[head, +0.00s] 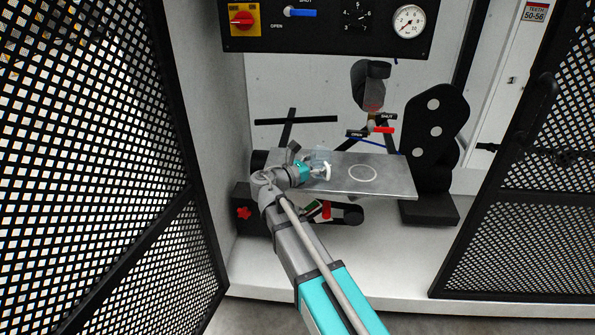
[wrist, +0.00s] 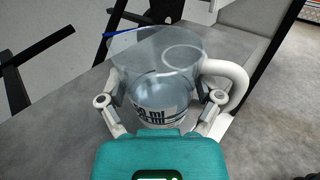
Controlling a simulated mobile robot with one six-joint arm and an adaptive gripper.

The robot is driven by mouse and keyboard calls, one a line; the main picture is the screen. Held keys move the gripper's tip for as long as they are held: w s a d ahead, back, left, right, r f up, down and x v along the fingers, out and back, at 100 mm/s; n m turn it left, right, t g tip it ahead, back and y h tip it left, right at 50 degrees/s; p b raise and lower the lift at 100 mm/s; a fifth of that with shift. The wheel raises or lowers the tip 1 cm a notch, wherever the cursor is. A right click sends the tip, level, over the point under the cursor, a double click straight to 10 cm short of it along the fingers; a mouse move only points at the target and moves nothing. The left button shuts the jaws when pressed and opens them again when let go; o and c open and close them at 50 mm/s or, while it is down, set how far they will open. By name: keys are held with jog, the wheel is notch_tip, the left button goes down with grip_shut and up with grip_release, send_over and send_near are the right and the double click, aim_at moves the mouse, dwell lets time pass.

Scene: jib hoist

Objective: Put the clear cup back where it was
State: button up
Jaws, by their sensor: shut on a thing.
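The clear cup (wrist: 157,72) is a see-through measuring cup with a white handle and dark "ml" markings. It stands about upright between the fingers of my gripper (wrist: 160,108) in the wrist view. My gripper is shut on its sides, with the handle to the right. In the head view the cup (head: 318,160) shows small over the left part of a grey metal shelf (head: 400,180), and my gripper (head: 312,171) partly hides it. A white ring mark (head: 363,173) lies on the shelf to the right of the cup. I cannot tell whether the cup's base touches the shelf.
A red valve lever (head: 384,130) and a dark spout (head: 370,85) are above and behind the shelf. A black panel (head: 330,25) with a gauge is at the top. Mesh doors (head: 85,150) flank the opening. The shelf's right part is clear.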

jog(key=s+a+r+p, duration=0.8)
jog(key=a+r+p, duration=0.1)
jog(key=shift+r+p, duration=0.3)
jog(key=shift+r, duration=0.1)
jog(key=shift+a, duration=0.1)
jog(key=w+f+b, duration=0.3)
jog(key=w, duration=0.1)
jog(key=w+f+b, duration=0.2)
jog(key=w, duration=0.2)
jog(key=w+d+f+b, duration=0.1)
jog(key=w+f+b, duration=0.2)
jog(key=w, duration=0.1)
jog(key=shift+w+f+b, duration=0.2)
jog(key=shift+f+b, duration=0.1)
jog(key=shift+w+f, duration=0.25)
jog(key=shift+w, duration=0.05)
